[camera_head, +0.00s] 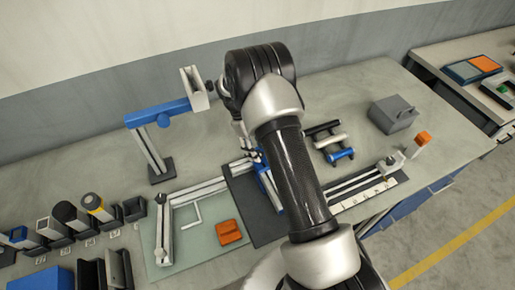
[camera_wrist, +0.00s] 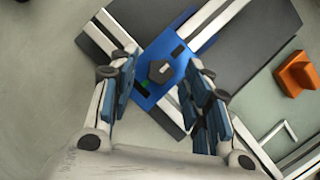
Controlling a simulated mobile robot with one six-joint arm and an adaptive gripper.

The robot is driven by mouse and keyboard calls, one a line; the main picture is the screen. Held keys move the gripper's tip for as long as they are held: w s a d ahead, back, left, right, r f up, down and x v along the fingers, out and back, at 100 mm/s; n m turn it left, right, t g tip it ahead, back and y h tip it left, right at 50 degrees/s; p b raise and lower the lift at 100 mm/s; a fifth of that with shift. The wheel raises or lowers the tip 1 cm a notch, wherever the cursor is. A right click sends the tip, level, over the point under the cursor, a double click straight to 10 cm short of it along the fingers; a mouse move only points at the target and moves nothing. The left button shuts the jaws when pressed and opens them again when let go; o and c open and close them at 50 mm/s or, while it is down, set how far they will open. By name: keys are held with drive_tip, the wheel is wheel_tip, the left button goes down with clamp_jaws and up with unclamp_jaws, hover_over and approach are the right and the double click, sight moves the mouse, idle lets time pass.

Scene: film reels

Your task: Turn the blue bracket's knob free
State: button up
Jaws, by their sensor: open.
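The blue bracket (camera_wrist: 150,38) lies on pale rails across a dark plate in the wrist view. Its dark, angular knob (camera_wrist: 161,71) stands near the picture's centre, with a small green patch on the bracket beside it. My gripper (camera_wrist: 160,65) is open. Its two fingers come in on the left and right of the knob, with a gap on both sides. I cannot tell how far above the bracket the fingertips are. In the head view, part of the blue bracket (camera_head: 265,178) shows left of my arm, which hides the knob and most of my gripper.
An orange block (camera_head: 229,232) lies on a pale mat to the left. A blue-armed stand (camera_head: 158,114) rises behind it. Dark and blue rollers (camera_head: 330,143) and a grey box (camera_head: 393,114) are to the right. Several holders line the left side. Bare bench shows at the back right.

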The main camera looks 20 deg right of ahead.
drive_tip(key=shift+r, duration=0.1)
drive_tip(key=v, duration=1.1)
drive_tip(key=shift+w+r, duration=0.2)
drive_tip(key=shift+r, duration=0.15)
drive_tip(key=shift+a+r, duration=0.1)
